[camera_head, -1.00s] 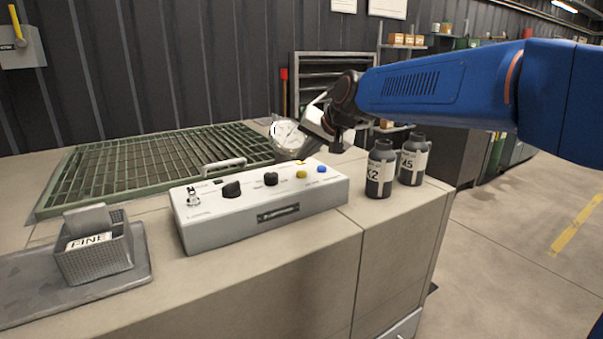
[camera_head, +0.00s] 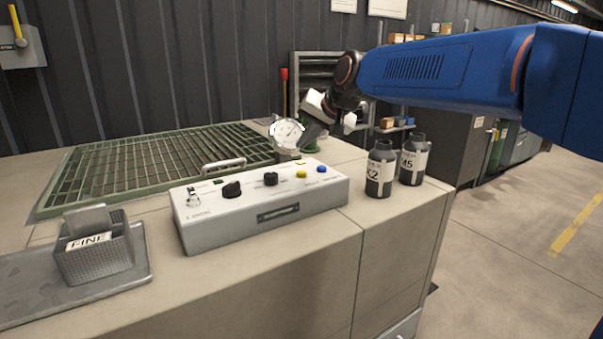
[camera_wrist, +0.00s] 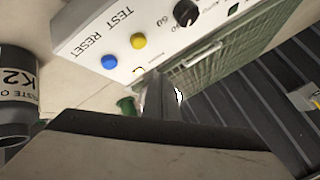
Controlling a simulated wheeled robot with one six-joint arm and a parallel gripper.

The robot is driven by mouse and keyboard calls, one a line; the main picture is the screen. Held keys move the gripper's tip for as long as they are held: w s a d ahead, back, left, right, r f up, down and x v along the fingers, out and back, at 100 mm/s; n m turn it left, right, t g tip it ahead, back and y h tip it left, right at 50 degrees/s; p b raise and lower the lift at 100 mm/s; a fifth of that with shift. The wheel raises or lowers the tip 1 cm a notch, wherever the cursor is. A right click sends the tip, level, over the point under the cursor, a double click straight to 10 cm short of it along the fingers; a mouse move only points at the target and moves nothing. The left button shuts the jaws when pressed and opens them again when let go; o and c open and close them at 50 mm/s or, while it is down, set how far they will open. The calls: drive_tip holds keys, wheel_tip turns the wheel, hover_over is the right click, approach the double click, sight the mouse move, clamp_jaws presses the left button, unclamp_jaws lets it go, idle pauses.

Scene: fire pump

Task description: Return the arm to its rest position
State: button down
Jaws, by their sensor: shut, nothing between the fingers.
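My blue arm (camera_head: 440,75) reaches in from the right, its wrist bent down over the back of the bench. My gripper (camera_head: 316,110) is above and behind the control panel's right end, close to the gauge, and clear of the panel. In the wrist view my gripper's fingers (camera_wrist: 160,97) are together with nothing between them. The white control panel (camera_head: 262,212) has black knobs, a yellow button (camera_head: 301,174) and a blue button (camera_head: 321,169). The buttons also show in the wrist view, marked TEST and RESET. The round gauge (camera_head: 286,132) is partly hidden behind my gripper in the wrist view.
Two dark bottles, K2 (camera_head: 379,170) and M5 (camera_head: 412,160), stand right of the panel, below my arm. A green grate (camera_head: 150,165) lies behind the panel. A grey basket (camera_head: 93,255) with a FINE label stands on a tray at left. Open floor lies to the right.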

drive_tip(key=s+d+f+h, duration=0.2)
drive_tip(key=s+d+f, duration=0.1)
drive_tip(key=s+d, duration=0.7)
drive_tip(key=s+d+f+h, duration=0.1)
drive_tip(key=s+d+f, duration=0.6)
drive_tip(key=s, duration=0.2)
drive_tip(key=s+d+f+g+h, duration=0.1)
drive_tip(key=s+d+f, duration=0.5)
drive_tip(key=s, duration=0.4)
drive_tip(key=s+d+f+n+g+h, duration=0.1)
drive_tip(key=s+d+f+h, duration=0.1)
drive_tip(key=s+d+f, duration=0.5)
drive_tip(key=s+d, duration=0.1)
drive_tip(key=s, duration=0.1)
drive_tip(key=shift+s+d+f, duration=0.3)
drive_tip(key=shift+s+d, duration=0.05)
